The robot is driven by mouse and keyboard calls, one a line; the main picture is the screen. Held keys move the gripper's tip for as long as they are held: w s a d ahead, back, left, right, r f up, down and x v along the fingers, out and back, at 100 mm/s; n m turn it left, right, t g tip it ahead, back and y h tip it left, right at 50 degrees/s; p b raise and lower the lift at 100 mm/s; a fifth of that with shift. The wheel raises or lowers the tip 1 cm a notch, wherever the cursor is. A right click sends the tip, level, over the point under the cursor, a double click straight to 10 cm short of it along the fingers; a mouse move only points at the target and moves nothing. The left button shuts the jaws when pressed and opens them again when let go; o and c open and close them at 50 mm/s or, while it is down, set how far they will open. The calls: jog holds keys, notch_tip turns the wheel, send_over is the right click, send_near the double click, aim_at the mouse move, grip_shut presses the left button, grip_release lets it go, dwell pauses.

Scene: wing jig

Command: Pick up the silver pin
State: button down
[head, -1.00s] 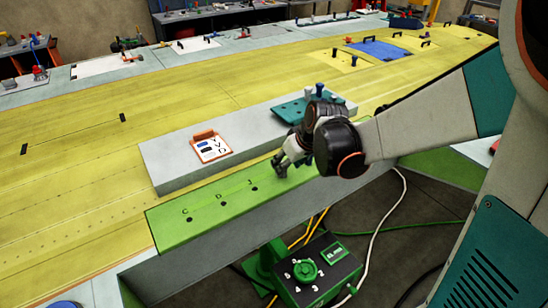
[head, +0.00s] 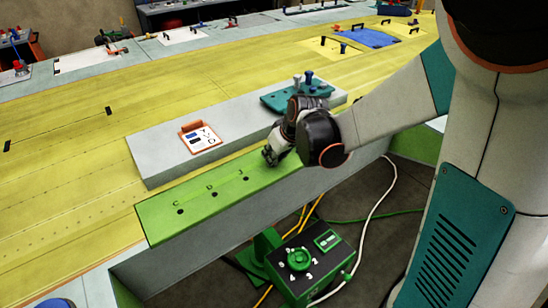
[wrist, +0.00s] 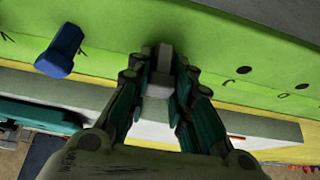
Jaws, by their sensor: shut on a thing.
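The silver pin (wrist: 161,62) shows in the wrist view between my fingertips, a short grey block-like head over the green strip (wrist: 210,25). My gripper (wrist: 160,85) is shut on it. I cannot tell whether the pin's lower end is still in the strip. In the head view my gripper (head: 270,156) is low over the far right part of the green strip (head: 165,220), and the pin is hidden there by the fingers.
A blue pin (wrist: 62,50) stands on the strip to the left in the wrist view. Several open holes (head: 212,195) line the strip. A teal block (head: 275,101) with upright pins sits behind my gripper. A tag card (head: 200,137) lies on the grey block. A control box (head: 320,265) stands below.

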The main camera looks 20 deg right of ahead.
notch_tip(320, 180, up, 20)
jog(key=p, duration=0.4)
jog(key=shift+s, duration=0.15)
jog(key=shift+a, duration=0.1)
dwell(0.4)
